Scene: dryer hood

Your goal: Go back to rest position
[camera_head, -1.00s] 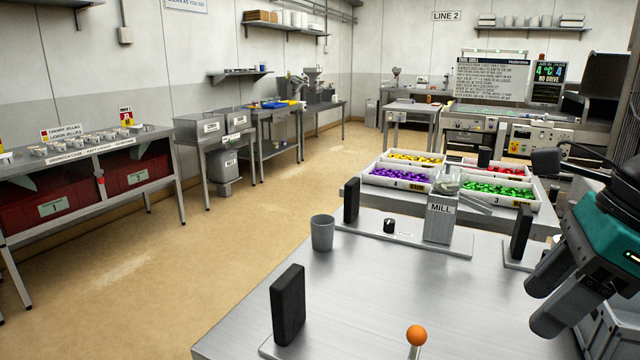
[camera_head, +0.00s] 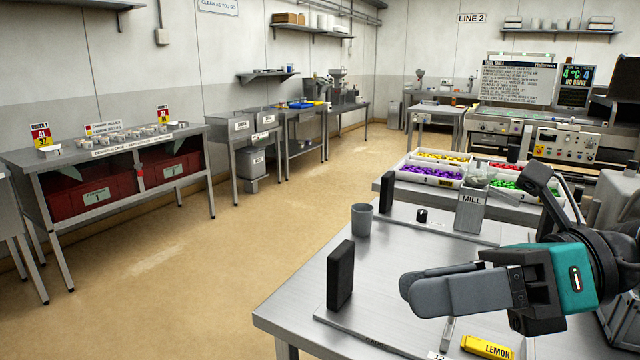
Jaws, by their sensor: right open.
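My right gripper (camera_head: 412,288) comes in from the right edge, above the front of the steel table (camera_head: 290,308). Its grey fingers point left and overlap in this view, with a teal and black body behind them. The jaws are open, and I see nothing held between them. Part of the tabletop and of a thin upright post (camera_head: 447,335) is hidden behind the gripper. My left gripper is not in view.
On the table stand a black upright block (camera_head: 340,274), a grey cup (camera_head: 362,219) and the MILL unit (camera_head: 470,212). A yellow LEMON piece (camera_head: 487,347) lies at the front. Bins of coloured pieces (camera_head: 432,174) stand behind. The floor to the left is clear.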

